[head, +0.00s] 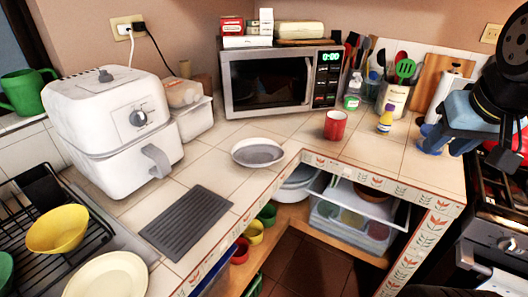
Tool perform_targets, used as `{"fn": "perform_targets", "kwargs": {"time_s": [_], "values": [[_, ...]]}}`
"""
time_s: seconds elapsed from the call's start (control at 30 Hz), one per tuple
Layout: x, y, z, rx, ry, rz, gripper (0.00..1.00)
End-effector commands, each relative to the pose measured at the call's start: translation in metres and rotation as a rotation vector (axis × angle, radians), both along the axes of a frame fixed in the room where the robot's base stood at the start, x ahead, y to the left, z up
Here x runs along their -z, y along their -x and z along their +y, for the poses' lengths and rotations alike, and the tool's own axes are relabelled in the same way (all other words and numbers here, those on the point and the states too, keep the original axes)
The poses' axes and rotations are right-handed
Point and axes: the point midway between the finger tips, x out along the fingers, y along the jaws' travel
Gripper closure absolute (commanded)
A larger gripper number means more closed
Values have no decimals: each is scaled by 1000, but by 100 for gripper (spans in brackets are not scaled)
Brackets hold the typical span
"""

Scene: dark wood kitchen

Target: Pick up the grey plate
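The grey plate (258,153) is a shallow round dish with a pale rim and a grey inside. It lies flat on the tiled counter, in front of the microwave and near the counter's inner edge. Nothing covers the plate.
The microwave (282,80) is behind the plate, the white air fryer (118,130) left. A dark ribbed mat (187,222) lies front left. Open shelves (360,215) lie below the counter edge.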

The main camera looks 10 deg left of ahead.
Motion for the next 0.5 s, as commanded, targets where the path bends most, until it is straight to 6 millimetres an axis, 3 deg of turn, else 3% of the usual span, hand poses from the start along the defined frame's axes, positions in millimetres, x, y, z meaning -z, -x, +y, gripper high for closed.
{"fn": "perform_targets", "kwargs": {"time_s": [0.17, 0.5], "values": [[5, -10, 7, -48, 45, 44, 62], [33, -61, 66, -303, 331, 205, 62]]}}
